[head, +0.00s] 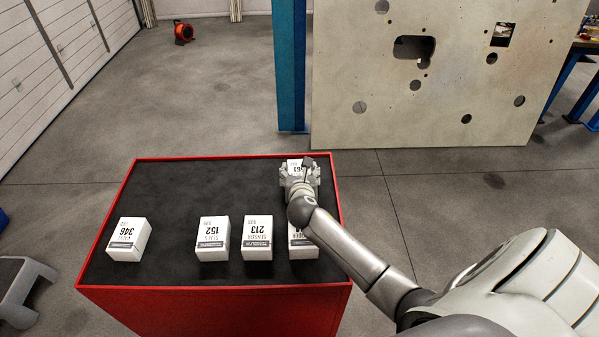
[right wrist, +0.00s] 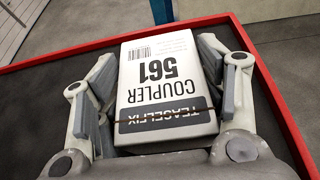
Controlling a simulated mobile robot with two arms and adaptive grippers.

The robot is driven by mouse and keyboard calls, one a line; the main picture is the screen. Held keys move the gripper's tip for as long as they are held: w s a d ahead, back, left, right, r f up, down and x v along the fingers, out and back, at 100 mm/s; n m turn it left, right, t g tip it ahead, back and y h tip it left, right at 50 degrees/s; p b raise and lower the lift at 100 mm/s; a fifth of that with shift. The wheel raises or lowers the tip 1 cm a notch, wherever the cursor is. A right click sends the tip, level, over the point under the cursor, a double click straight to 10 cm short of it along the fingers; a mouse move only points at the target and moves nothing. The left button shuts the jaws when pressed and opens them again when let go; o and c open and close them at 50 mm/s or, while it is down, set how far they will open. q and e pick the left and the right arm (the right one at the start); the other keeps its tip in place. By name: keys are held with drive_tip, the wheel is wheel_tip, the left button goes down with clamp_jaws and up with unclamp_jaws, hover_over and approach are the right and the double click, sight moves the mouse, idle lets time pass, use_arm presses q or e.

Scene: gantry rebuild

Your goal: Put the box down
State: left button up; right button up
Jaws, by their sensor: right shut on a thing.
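My right gripper (head: 300,176) is over the far right part of the red-edged table with a dark top (head: 190,178). It is shut on a white box (right wrist: 165,85), which reads "COUPLER 561" in the right wrist view. In the head view only a small part of this box (head: 294,163) shows past the gripper. I cannot tell whether the box touches the table top. My left gripper is not in view.
White boxes numbered 346 (head: 128,239), 152 (head: 213,239) and 213 (head: 257,238) stand along the near side. Another white box (head: 303,246) is partly hidden by my right arm. The far left and middle of the top are clear. A blue post (head: 290,65) and a holed panel (head: 440,110) stand behind.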

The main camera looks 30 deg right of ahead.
drive_tip(key=o, duration=0.7)
drive_tip(key=shift+f, duration=0.15)
drive_tip(key=o, duration=0.5)
drive_tip(key=shift+o, duration=0.2)
drive_tip(key=shift+r, duration=0.2)
drive_tip(key=b+v, duration=0.1)
drive_tip(key=v, duration=1.1)
